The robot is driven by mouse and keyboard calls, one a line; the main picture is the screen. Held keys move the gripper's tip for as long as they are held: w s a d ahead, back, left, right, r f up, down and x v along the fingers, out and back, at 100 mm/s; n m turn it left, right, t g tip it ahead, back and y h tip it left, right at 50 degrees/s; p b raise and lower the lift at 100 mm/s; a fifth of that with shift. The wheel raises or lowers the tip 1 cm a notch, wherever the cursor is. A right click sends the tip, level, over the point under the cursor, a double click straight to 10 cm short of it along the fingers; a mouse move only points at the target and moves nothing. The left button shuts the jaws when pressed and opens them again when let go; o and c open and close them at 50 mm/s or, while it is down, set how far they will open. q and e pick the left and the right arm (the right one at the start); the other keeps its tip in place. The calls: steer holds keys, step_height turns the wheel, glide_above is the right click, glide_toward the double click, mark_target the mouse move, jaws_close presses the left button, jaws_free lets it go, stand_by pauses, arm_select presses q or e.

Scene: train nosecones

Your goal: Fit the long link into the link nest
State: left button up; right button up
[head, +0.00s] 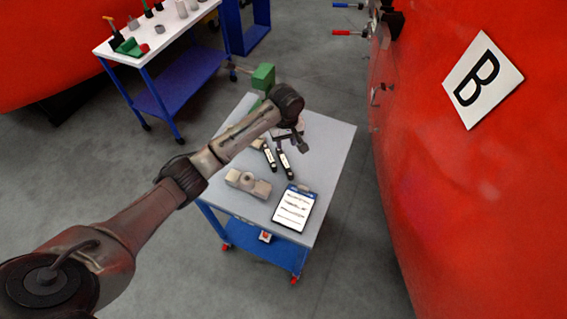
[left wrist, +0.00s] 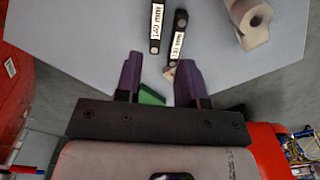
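Two black links with white labels lie side by side on the grey table top. In the head view the right link (head: 285,164) looks a little longer than the left link (head: 269,157). In the left wrist view they show as the left link (left wrist: 156,28) and right link (left wrist: 177,40); I cannot read the labels surely. A beige block with a round boss (head: 247,183) stands nearby, also in the left wrist view (left wrist: 250,20); I cannot tell whether it is the nest. My left gripper (head: 292,140), with purple fingers (left wrist: 159,76), is open and empty above the table, beyond the links. My right gripper is not in view.
A tablet-like sheet (head: 295,208) lies at the table's near edge. A green vise-like part (head: 263,77) stands at the far end. A white-topped cart (head: 150,45) is behind left. A large red nosecone (head: 480,180) rises to the right. The table's right side is clear.

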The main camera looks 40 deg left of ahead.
arm_select(q)
steer(key=n+b, duration=0.1)
glide_above(287, 166)
step_height(287, 166, down, 8)
steer(key=shift+f, duration=0.1)
steer(key=shift+f+b, duration=0.45)
steer(key=shift+f, duration=2.4)
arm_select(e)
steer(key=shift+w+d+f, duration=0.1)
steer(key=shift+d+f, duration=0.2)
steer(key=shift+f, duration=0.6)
arm_select(q)
steer(key=shift+c, duration=0.4)
jaws_close()
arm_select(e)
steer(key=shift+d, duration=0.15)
